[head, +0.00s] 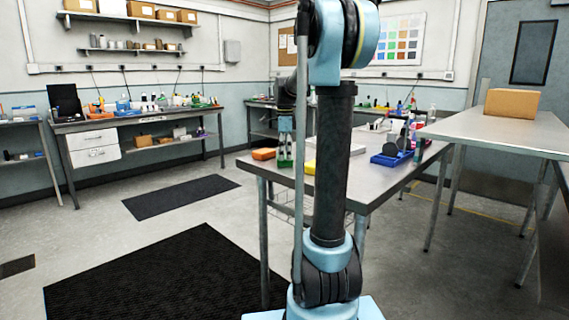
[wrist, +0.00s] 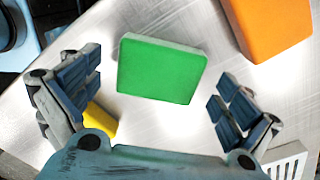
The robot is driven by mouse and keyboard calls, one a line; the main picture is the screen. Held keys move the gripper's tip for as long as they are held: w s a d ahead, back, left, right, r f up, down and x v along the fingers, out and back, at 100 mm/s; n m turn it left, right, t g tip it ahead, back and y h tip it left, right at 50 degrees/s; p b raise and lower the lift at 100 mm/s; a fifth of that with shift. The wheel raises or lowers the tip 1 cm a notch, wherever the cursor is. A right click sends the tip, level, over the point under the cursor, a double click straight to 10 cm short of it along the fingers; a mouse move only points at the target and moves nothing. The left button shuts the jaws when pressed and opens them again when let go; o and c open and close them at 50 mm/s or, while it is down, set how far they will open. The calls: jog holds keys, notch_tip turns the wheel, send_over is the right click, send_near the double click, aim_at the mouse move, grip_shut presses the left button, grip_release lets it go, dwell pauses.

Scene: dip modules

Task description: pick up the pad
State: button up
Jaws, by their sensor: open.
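A green pad (wrist: 160,72), a rounded square block with a pale edge, lies on the metal table and shows between the fingers in the wrist view. In the head view only a bit of green (head: 285,163) shows below my gripper (head: 286,148). My gripper (wrist: 160,80) is open, with one finger on each side of the green pad and nothing held. It points down at the table; I cannot tell its exact height over the pad.
An orange block (wrist: 268,25) lies close by at the upper right in the wrist view, and a yellow block (wrist: 101,122) is partly hidden near the left finger. A blue bin (head: 391,158) with items stands farther right on the metal table (head: 375,190).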

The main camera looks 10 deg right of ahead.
jog(key=c, duration=1)
jog(key=shift+c, duration=0.2)
jog(key=shift+r, duration=0.1)
